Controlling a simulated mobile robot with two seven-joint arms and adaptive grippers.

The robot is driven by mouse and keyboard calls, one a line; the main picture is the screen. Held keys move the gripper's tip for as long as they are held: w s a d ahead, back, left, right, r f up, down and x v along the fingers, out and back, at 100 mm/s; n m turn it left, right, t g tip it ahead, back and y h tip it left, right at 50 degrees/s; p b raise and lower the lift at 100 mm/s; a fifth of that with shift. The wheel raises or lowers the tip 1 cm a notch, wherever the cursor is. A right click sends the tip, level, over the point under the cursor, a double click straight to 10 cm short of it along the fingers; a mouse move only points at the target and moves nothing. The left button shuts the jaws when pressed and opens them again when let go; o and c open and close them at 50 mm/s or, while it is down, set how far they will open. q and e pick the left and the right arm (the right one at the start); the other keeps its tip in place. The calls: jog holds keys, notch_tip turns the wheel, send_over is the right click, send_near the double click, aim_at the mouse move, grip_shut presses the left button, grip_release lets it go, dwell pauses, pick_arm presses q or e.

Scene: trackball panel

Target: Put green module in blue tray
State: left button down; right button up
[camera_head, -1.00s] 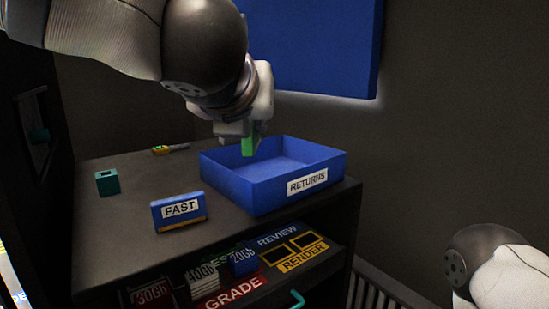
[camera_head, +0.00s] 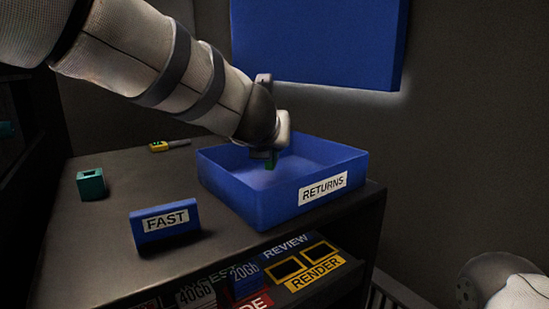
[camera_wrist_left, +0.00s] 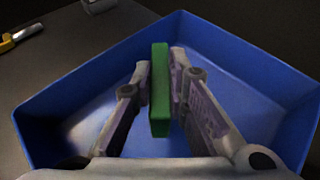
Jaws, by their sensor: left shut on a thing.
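The green module (camera_wrist_left: 160,90) is a narrow upright block between the fingers of my left gripper (camera_wrist_left: 161,75), which is shut on it. In the head view a small part of the module (camera_head: 271,161) shows below my left gripper (camera_head: 267,154), inside the outline of the blue tray (camera_head: 283,205). The tray stands on the cabinet top and carries a RETURNS label. The wrist view shows the tray (camera_wrist_left: 60,95) around and below the module. I cannot tell whether the module touches the tray floor. My right gripper is out of view.
A blue FAST block (camera_head: 164,223) stands in front of the tray on the cabinet top (camera_head: 110,235). A teal block (camera_head: 91,184) is at the left, and a yellow-ended tool (camera_head: 168,145) lies behind. Labelled cartridges sit on the shelf below. A blue panel (camera_head: 315,40) hangs on the wall.

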pick_arm(q)
jog(key=f, duration=0.3)
jog(key=shift+w+f+b, duration=0.15)
jog(key=shift+w+b, duration=0.2)
jog(key=shift+f, duration=0.25)
jog(key=c, duration=1.6)
grip_release()
jog(key=shift+s+r, duration=0.1)
jog(key=shift+o, duration=0.2)
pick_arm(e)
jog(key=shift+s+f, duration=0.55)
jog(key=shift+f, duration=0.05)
pick_arm(q)
jog(key=shift+s+r, duration=0.25)
jog(key=shift+r, duration=0.15)
jog(key=p+v, duration=0.2)
jog(key=v, duration=0.9)
jog(key=shift+s, duration=0.25)
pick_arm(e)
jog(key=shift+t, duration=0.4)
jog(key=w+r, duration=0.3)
